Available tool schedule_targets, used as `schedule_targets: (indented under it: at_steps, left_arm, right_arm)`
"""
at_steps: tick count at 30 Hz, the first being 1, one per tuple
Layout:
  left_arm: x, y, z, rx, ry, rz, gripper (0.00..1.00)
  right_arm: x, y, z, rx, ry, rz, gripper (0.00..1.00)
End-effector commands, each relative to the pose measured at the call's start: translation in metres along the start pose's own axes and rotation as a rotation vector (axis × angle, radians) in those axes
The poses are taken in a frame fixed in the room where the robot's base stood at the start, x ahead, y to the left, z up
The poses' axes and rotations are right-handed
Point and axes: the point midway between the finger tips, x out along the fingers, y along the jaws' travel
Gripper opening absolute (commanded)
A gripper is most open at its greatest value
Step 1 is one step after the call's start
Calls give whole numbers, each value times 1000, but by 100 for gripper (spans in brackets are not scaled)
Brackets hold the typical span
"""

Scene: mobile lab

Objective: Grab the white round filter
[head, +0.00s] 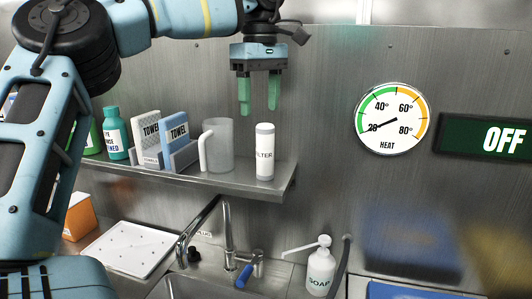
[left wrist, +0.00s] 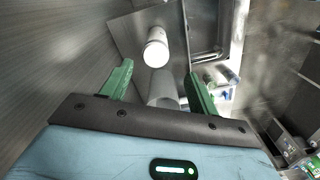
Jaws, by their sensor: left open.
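The white round filter (head: 265,152) is an upright white cylinder with a "FILTER" label. It stands near the right end of the metal shelf (head: 230,181). In the left wrist view the filter (left wrist: 156,48) shows from above, beyond the fingertips and roughly between them. My left gripper (head: 258,108) has green fingers pointing down. It is open and empty, above the shelf and a little above and left of the filter's top, apart from it. My right gripper is not in view.
A frosted mug (head: 219,145) stands just left of the filter. Boxed towels (head: 175,140) and a teal bottle (head: 115,135) stand farther left. Below are a faucet (head: 228,235), sink and soap bottle (head: 320,268). A heat dial (head: 392,118) is on the wall.

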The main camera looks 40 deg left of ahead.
Motion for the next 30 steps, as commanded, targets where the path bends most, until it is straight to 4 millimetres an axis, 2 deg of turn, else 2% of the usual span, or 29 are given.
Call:
schedule_targets:
  at_steps: [5, 12, 18, 25, 26, 30]
  left_arm:
    - [2, 0, 0, 0, -1, 1, 61]
    - [31, 7, 6, 0, -1, 1, 61]
    - [50, 7, 6, -1, 0, 2, 61]
    - [52, 8, 6, -2, 0, 3, 61]
    - [52, 8, 6, -2, 0, 3, 59]
    - [52, 8, 6, -1, 0, 2, 41]
  right_arm:
    - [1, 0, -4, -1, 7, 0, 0]
    - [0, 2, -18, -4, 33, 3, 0]
    - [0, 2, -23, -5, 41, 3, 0]
    - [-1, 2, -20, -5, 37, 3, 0]
    - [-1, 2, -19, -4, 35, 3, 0]
    - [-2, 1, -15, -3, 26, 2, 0]
